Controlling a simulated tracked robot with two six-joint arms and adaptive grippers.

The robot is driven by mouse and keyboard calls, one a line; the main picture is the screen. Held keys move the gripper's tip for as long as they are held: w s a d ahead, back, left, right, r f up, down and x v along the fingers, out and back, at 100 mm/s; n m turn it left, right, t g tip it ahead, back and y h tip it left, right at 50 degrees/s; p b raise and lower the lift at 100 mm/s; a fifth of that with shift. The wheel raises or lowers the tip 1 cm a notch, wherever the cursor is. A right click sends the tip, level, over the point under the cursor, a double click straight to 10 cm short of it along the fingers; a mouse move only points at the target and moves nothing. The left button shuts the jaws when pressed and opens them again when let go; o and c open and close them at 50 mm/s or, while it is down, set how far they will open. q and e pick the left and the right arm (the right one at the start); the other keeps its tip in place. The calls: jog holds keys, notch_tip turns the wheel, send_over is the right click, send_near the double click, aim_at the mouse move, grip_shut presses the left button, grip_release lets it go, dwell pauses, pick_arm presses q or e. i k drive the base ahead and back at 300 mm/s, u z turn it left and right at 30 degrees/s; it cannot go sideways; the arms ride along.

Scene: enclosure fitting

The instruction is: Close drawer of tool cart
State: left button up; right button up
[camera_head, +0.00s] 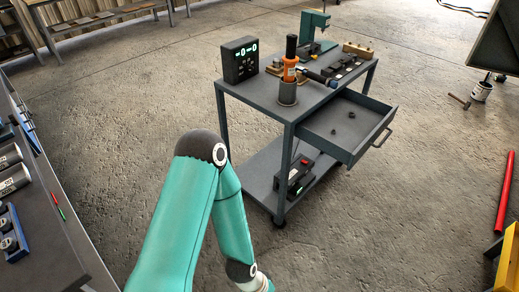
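The tool cart (262,91) is a grey two-shelf cart in the upper middle of the head view. Its drawer (318,131) sticks out on the right side, pulled open, with a bar handle (382,137) at its outer end. A couple of small dark items lie inside the drawer. One teal arm of mine rises from the bottom middle and bends down at the right, in front of the cart and apart from the drawer in the picture. My other arm and gripper do not show.
On the cart top stand a black display box (240,61), an orange-handled tool (290,58) in a grey cup (288,92) and a teal press (314,25). A workbench (50,225) runs along the left. A red tube (504,192) lies right. Floor beside the drawer is clear.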

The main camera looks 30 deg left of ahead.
aim_at(330, 129)
jog(key=u, duration=0.6)
jog(key=i, duration=1)
jog(key=k, duration=1.1)
jog(key=z, duration=0.55)
jog(key=i, duration=1.45)
jog(key=u, duration=0.7)
